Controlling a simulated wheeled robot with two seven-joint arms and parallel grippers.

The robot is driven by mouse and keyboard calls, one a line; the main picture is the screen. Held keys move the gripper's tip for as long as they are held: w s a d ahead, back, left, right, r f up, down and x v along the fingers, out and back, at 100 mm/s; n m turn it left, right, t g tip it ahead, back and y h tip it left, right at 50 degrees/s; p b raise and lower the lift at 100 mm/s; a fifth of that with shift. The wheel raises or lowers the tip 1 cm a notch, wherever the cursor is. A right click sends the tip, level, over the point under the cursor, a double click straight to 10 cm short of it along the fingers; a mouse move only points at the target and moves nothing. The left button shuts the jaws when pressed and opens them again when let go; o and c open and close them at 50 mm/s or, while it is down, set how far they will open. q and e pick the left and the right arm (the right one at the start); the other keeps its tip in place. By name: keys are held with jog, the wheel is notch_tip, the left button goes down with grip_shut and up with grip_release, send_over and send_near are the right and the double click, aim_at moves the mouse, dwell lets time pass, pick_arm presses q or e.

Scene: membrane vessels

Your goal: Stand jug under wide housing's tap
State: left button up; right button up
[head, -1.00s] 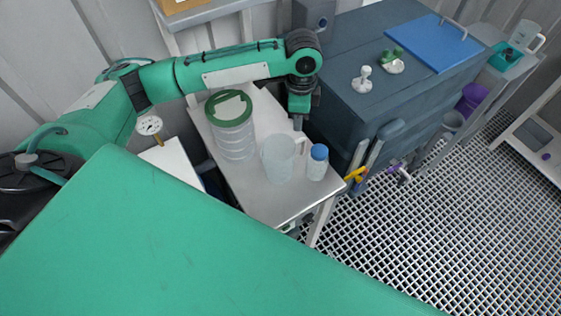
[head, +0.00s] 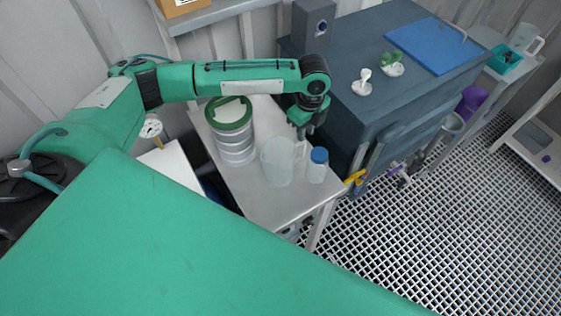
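A clear, frosted jug (head: 277,163) stands upright on the small metal table, its handle on the far right side. My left gripper (head: 302,130) points down just above and behind that handle; whether its fingers touch or enclose it is too small to tell. A large dark blue-grey housing (head: 405,88) stands to the right of the table. Low at its front are a yellow-handled tap (head: 354,178) and a purple-handled tap (head: 398,170). I cannot tell which one belongs to the wide housing. My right gripper is not in view.
A green-lidded clear canister (head: 235,145) and a blue-capped bottle (head: 317,166) flank the jug closely. The metal table's (head: 278,208) front part is bare. A second jug (head: 527,38) stands on a far-right shelf. Grating floor (head: 430,240) lies open at right.

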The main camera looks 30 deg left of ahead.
pick_arm(q)
jog(key=shift+f, duration=0.8)
jog(key=p, duration=0.2)
send_over(302, 157)
jog(key=f, duration=0.5)
jog(key=shift+w, duration=0.35)
jog(key=shift+f, duration=0.2)
jog(key=shift+a, duration=0.1)
grip_shut()
